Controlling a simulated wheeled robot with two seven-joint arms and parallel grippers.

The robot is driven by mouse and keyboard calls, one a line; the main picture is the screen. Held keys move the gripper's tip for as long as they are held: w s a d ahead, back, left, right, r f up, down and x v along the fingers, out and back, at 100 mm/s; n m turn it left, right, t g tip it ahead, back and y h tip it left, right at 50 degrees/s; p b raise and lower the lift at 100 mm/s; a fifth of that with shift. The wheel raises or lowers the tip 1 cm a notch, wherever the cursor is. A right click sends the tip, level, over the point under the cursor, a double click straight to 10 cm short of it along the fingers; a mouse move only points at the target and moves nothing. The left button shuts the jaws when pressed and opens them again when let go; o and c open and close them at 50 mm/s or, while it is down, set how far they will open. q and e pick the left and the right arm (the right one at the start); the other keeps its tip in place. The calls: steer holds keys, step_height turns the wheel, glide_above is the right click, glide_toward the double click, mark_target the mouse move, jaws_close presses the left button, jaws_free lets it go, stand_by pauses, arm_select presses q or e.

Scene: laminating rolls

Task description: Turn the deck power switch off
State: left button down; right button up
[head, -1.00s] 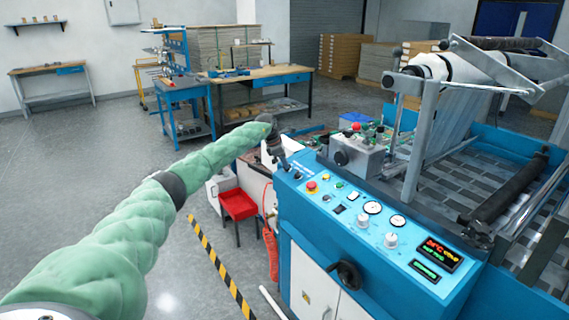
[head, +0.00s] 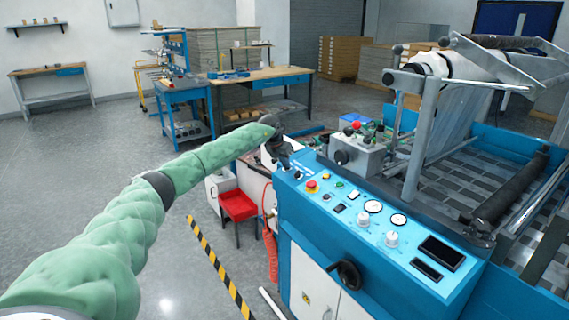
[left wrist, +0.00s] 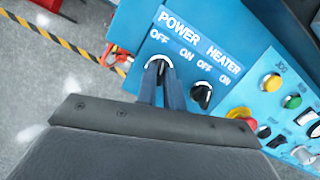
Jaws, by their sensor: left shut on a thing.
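The blue control deck (head: 375,238) stands in the middle right of the head view. In the left wrist view the power switch (left wrist: 158,60), marked OFF and ON, sits at the deck's corner. My left gripper (left wrist: 160,70) is shut on its knob, and the fingers hide most of it, so its exact angle is hard to read. In the head view my left gripper (head: 284,167) is at the deck's far left corner. The deck's displays (head: 441,252) are dark. My right gripper is not in view.
The heater switch (left wrist: 202,95) is close beside the power switch. A red emergency stop (head: 312,186) and several buttons and dials are further along the deck. A red stool (head: 238,206) stands left of the machine. The floor past the striped tape is clear.

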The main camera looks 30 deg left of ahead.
arm_select(q)
steer(key=shift+d+f+n, duration=0.1)
steer(key=shift+f+n, duration=0.05)
steer(key=shift+n, duration=0.75)
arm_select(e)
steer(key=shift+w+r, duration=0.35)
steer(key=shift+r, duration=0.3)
arm_select(q)
steer(key=shift+n, duration=0.4)
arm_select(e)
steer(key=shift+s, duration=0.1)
arm_select(q)
steer(key=c, duration=1.5)
jaws_free()
steer(key=shift+w, duration=0.1)
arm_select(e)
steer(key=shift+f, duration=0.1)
